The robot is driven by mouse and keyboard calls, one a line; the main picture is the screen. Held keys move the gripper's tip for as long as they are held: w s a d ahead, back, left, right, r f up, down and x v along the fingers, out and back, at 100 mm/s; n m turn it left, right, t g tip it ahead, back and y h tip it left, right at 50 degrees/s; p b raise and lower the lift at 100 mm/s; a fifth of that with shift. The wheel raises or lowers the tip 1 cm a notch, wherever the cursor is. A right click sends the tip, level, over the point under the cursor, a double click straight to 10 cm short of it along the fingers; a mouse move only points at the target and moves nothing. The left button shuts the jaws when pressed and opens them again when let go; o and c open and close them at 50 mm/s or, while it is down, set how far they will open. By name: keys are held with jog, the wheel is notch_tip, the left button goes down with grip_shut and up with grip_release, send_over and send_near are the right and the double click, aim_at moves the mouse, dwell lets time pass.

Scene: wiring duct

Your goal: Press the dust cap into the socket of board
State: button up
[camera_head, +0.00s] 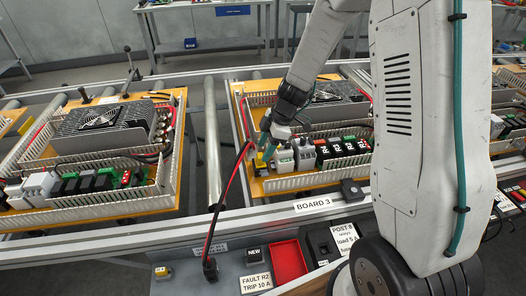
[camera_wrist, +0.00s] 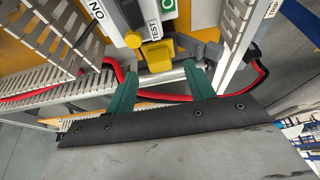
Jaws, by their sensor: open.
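Board 3 (camera_head: 262,184) is an orange panel on the conveyor frame, with slotted ducts and a row of modules. My gripper (camera_wrist: 162,70) is open, its two green fingers apart, at the board's front left corner. In the wrist view a yellow cap-like block (camera_wrist: 158,53), probably the dust cap, lies just beyond the fingertips, roughly between them. A smaller yellow piece (camera_wrist: 133,40) is beside it, by a TEST label. I cannot tell whether the cap is seated; its socket is hidden. In the head view my gripper (camera_head: 266,140) hides much of this corner.
A red and black cable (camera_head: 230,190) runs from the board's corner down to a plug (camera_head: 210,268) on the front shelf. It also passes behind the fingers in the wrist view (camera_wrist: 255,85). A red tray (camera_head: 288,261) sits on the shelf. Another board (camera_head: 95,150) stands left.

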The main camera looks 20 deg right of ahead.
jog(key=v, duration=0.5)
jog(key=shift+r, duration=0.2)
jog(key=s+r+m+h, duration=0.2)
jog(key=s+r+m, duration=0.6)
jog(key=s, duration=0.6)
jog(key=s+r+m+h, duration=0.2)
jog(key=s+r+m, duration=0.5)
jog(key=s, duration=0.8)
jog(key=shift+r+m, duration=0.4)
jog(key=shift+r, duration=1.35)
